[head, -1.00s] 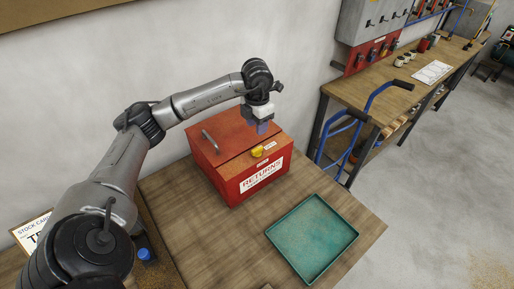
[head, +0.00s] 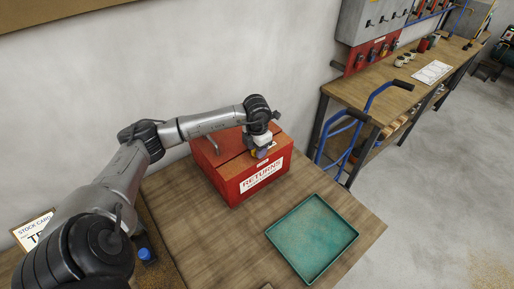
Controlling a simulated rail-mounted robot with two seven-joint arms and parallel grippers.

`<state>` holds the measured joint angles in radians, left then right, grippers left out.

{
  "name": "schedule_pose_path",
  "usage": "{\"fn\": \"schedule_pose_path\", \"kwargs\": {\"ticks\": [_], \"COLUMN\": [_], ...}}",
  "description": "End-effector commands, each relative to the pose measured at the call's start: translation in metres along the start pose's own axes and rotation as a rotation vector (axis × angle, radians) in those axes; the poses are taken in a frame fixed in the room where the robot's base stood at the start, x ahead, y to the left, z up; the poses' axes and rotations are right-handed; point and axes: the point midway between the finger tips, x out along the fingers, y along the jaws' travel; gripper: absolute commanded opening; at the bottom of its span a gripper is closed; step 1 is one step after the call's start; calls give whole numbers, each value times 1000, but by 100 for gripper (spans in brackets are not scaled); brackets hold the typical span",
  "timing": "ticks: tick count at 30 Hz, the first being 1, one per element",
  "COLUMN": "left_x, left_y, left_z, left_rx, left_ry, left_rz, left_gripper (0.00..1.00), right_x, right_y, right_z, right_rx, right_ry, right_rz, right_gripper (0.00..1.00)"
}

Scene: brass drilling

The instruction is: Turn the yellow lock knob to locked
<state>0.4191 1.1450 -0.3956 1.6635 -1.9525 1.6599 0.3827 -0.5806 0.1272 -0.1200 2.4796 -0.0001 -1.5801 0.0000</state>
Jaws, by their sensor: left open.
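The yellow lock knob (head: 255,154) sits on the lid of the red returns box (head: 226,188), near its front edge. Only a small part of the knob shows. My left gripper (head: 260,152) is open and down at the knob, with its fingers beside or around it; I cannot tell whether they touch it. The gripper hides most of the knob and the labels next to it, so its turn position cannot be read. My right gripper is not in view.
The box stands on a wooden table (head: 219,228) with a handle (head: 212,144) on its lid. A green tray (head: 312,238) lies to the right. A blue hand truck (head: 364,117) stands by the workbench (head: 363,92) behind. The table's middle is clear.

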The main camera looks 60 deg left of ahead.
Motion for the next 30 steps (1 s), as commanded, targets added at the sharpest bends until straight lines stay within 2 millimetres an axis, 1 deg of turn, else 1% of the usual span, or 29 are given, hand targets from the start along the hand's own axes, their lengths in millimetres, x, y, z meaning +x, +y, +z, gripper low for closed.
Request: {"fn": "schedule_pose_path", "kwargs": {"ticks": [4, 15, 17, 24, 30], "left_x": [0, 0, 0, 0, 1], "left_y": [0, 0, 0, 0, 1], "left_z": [0, 0, 0, 0, 0], "left_rx": [0, 0, 0, 8, 77], "left_ry": [0, 0, 0, 0, 0], "left_rz": [0, 0, 0, 1, 2], "left_gripper": [40, 5, 0, 0, 0], "right_x": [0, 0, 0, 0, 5], "right_y": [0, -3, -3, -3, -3], "right_z": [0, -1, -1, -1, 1], "right_rx": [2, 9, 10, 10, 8], "right_ry": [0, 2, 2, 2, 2], "right_rz": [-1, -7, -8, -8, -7], "right_gripper": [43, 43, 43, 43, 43]}}
